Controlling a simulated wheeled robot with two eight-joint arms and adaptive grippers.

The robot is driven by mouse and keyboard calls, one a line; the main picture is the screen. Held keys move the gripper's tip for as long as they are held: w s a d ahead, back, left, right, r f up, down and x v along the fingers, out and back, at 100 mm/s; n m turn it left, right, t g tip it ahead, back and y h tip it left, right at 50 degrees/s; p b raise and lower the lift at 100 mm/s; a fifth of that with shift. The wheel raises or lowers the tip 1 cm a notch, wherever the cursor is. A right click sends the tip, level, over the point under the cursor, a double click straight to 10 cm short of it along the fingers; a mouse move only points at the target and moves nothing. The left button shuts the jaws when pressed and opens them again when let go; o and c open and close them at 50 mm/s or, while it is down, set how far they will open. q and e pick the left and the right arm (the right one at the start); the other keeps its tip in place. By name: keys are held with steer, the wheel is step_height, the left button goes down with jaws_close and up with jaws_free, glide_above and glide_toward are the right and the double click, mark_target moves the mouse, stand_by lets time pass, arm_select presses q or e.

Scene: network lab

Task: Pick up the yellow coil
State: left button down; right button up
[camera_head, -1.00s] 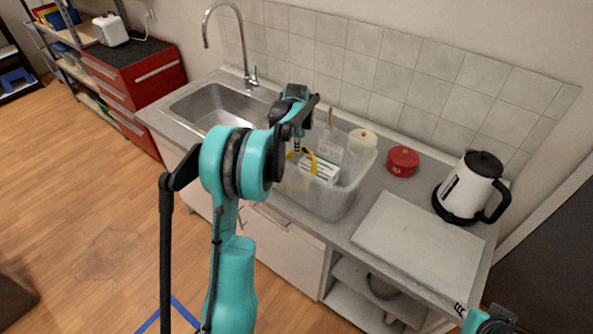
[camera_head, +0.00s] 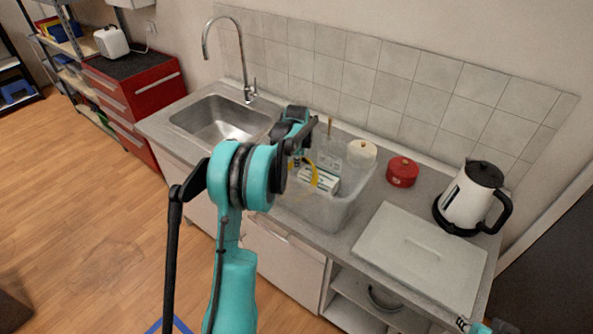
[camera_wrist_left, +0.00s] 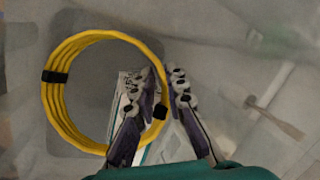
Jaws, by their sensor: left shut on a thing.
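The yellow coil (camera_head: 315,172) is a ring of thin cable with black ties, seen within the clear plastic bin (camera_head: 329,211) on the counter. In the left wrist view the coil (camera_wrist_left: 62,112) spreads to the left of the fingers. My left gripper (camera_wrist_left: 164,80) is shut on the coil's right side, near one black tie. In the head view the left gripper (camera_head: 297,160) is partly hidden behind its own arm, over the bin's left part.
A white box (camera_head: 325,181) and a pale round container (camera_head: 362,152) are in the bin, with a thin brown-handled item. A red tin (camera_head: 402,172), kettle (camera_head: 471,198) and white board (camera_head: 420,258) stand to the right, the sink (camera_head: 222,122) to the left.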

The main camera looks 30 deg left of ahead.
arm_select(q)
step_height(320, 180, up, 28)
steer(key=p, duration=0.5)
steer(key=shift+p, duration=0.3)
